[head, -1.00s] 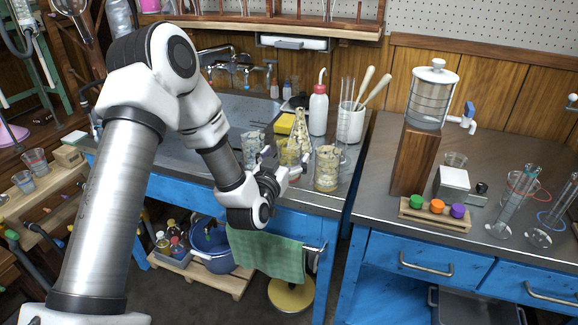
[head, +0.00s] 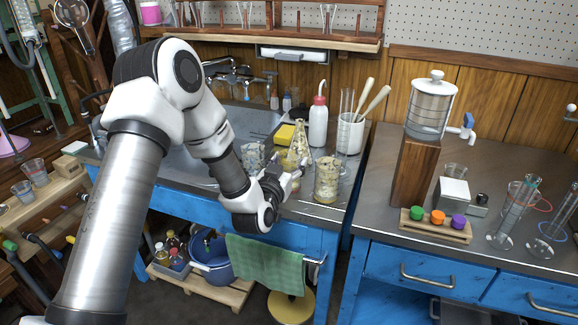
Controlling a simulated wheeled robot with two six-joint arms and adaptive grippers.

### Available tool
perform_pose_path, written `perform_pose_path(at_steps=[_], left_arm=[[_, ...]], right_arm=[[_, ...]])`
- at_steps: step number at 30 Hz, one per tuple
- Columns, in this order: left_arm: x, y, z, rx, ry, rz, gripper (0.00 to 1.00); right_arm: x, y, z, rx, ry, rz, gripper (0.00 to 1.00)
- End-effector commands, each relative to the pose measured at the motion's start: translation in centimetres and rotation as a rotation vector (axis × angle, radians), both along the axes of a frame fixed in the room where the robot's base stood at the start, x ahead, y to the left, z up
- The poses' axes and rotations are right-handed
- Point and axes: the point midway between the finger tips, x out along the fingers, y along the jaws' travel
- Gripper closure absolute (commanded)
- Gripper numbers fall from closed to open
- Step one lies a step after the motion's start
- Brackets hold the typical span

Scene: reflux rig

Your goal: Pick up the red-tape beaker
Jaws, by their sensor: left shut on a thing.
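Three stained beakers stand by the sink: a left beaker (head: 253,155), a middle beaker (head: 289,160) and a right beaker (head: 327,182). My left gripper (head: 294,174) is at the middle beaker and shut on it, its fingers coming from the front left. The gripper hides the lower part of this beaker, and I cannot tell whether its base is clear of the worktop. No red tape can be made out on any beaker at this size. My right gripper is out of view.
A stained flask (head: 301,142) stands right behind the middle beaker. A wash bottle (head: 318,122), a yellow sponge (head: 284,134) and a white jar (head: 350,136) are close behind. The sink (head: 195,165) is to the left. A green towel (head: 266,262) hangs below.

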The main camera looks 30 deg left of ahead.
Motion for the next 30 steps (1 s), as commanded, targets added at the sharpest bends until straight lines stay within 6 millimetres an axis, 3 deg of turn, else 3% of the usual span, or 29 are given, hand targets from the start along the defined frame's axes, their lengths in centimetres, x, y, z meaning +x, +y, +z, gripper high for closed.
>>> perform_pose_path(at_steps=[14, 23, 30], left_arm=[[0.0, 0.0, 3.6, 0.001, -0.003, 0.001, 0.77], [-3.5, -0.1, 3.8, -0.003, -0.001, 0.001, 0.77], [-7.5, -0.3, 4.1, -0.004, 0.000, 0.002, 0.77]], right_arm=[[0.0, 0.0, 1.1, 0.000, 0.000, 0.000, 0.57], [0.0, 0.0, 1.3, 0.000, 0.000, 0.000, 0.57], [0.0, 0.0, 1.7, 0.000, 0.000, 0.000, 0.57]])
